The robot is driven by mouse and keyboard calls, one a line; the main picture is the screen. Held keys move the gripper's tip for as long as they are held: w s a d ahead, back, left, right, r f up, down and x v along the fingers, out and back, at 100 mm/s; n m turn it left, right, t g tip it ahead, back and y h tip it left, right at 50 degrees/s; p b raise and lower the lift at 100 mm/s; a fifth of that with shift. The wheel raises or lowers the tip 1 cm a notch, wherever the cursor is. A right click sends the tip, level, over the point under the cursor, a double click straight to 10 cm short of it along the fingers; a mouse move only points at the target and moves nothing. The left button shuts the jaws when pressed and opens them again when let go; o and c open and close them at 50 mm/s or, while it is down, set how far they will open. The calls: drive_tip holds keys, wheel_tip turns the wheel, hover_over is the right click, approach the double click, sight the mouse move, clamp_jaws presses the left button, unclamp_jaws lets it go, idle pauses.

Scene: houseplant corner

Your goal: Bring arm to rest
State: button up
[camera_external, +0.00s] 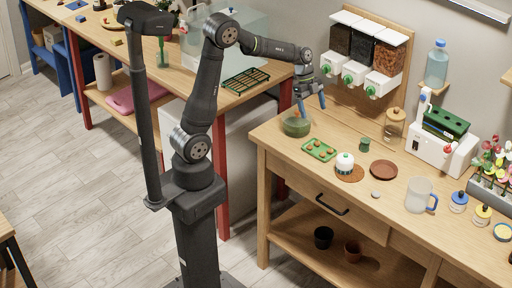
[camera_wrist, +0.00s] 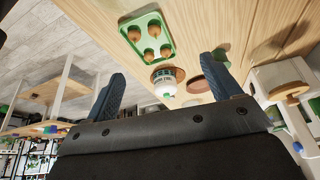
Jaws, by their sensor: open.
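My gripper (camera_external: 310,99) is open and empty. It hangs above the back left part of the wooden workbench, over a green bowl (camera_external: 296,127). In the wrist view my gripper (camera_wrist: 165,82) shows its two blue fingers spread apart, with nothing between them but the view of the bench beyond. The arm reaches out from my column to the right, with the elbow raised.
The bench (camera_external: 278,140) holds a green tray (camera_external: 319,150) with round brown things, a white jar (camera_external: 345,160) on a cork mat, a brown saucer (camera_external: 383,170) and a clear pitcher (camera_external: 418,194). Three wall dispensers (camera_external: 365,50) stand close right of my gripper.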

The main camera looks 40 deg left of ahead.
drive_tip(key=w+a+n+t, duration=0.1)
drive_tip(key=a+n, duration=0.3)
drive_tip(key=a, duration=1.2)
drive_tip(key=shift+w+a+t, duration=0.3)
drive_tip(key=shift+w+a, duration=0.05)
drive_tip(key=shift+o, duration=0.5)
drive_tip(key=shift+f, duration=0.1)
